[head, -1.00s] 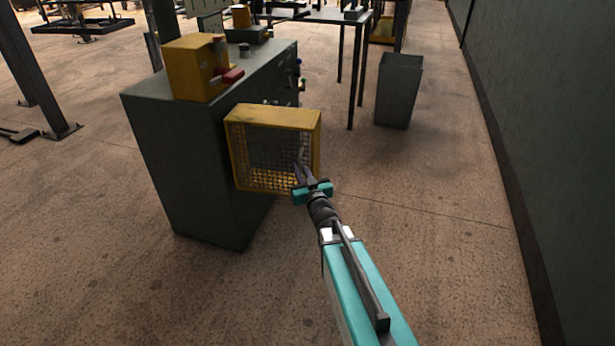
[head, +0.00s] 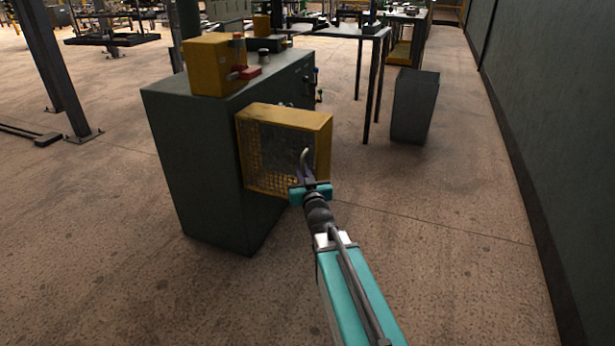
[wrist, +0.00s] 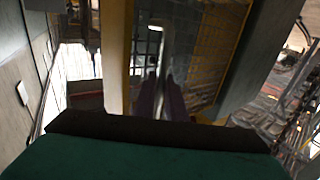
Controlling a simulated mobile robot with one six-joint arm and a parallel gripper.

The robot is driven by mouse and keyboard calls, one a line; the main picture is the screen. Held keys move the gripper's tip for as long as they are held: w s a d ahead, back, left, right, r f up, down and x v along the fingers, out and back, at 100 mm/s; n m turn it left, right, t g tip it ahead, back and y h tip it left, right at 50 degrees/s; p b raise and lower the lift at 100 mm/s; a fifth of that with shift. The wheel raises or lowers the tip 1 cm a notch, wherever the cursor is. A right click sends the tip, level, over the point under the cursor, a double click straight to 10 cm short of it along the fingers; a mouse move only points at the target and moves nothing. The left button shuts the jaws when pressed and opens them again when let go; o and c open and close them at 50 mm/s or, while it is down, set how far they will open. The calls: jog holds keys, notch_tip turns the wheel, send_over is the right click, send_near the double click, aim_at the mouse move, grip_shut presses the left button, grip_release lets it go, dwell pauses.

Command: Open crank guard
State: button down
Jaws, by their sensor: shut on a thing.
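The crank guard (head: 284,118) is a yellow box frame with a wire mesh front, on the side of a dark green-grey cabinet (head: 200,165). A pale curved handle (head: 304,157) stands at the right part of its mesh face. My gripper (head: 306,176) is at the guard's lower right, with its fingers shut on this handle. In the wrist view, the two dark fingers (wrist: 161,97) close on the lower end of the pale handle (wrist: 156,45), with yellow frame and mesh around them. The crank behind the mesh cannot be made out.
A yellow box with a red lever (head: 216,65) stands on the cabinet top. A grey bin (head: 414,106) and a dark table (head: 340,33) stand behind to the right. A dark wall (head: 545,150) runs along the right. The floor between is clear.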

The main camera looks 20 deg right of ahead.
jog(key=shift+r, duration=0.2)
jog(key=c, duration=1.9)
grip_release()
jog(key=shift+d+f, duration=0.1)
jog(key=shift+o, duration=0.4)
jog(key=shift+f, duration=0.1)
jog(key=shift+s, duration=0.2)
jog(key=s+p, duration=0.2)
jog(key=shift+s, duration=0.4)
jog(key=s+p, duration=0.2)
jog(key=p, duration=0.3)
jog(key=shift+a+p, duration=0.2)
jog(key=shift+p, duration=0.15)
